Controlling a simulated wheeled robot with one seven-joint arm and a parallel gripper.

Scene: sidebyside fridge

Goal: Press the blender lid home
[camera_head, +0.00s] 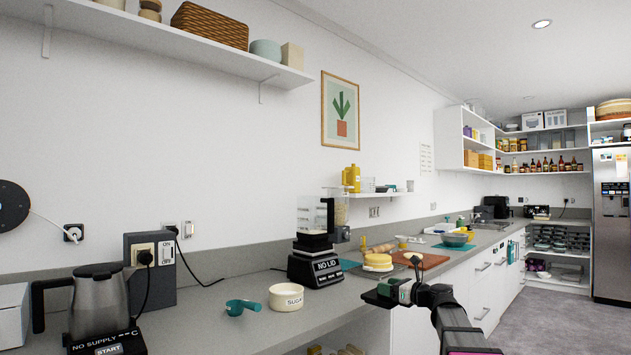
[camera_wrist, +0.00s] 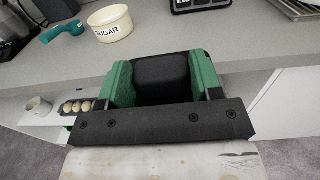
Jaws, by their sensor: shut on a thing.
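The blender (camera_head: 316,262) stands on the grey counter, with a clear jar and black handle above a black base. Its display reads "NO LID". Part of the base (camera_wrist: 197,5) shows at the top edge of the wrist view. My gripper (camera_head: 392,291) is in front of the counter edge, right of the blender and apart from it. In the wrist view its green fingers (camera_wrist: 163,85) are shut on a black blocky piece (camera_wrist: 162,75), which looks like the blender lid. Its underside is hidden.
A sugar bowl (camera_head: 286,297) and teal scoop (camera_head: 243,307) lie left of the blender. A kettle (camera_head: 100,300) reading "NO SUPPLY" stands farther left, near a socket box (camera_head: 152,270). A yellow round item (camera_head: 378,262) and wooden board (camera_head: 420,259) are behind my gripper.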

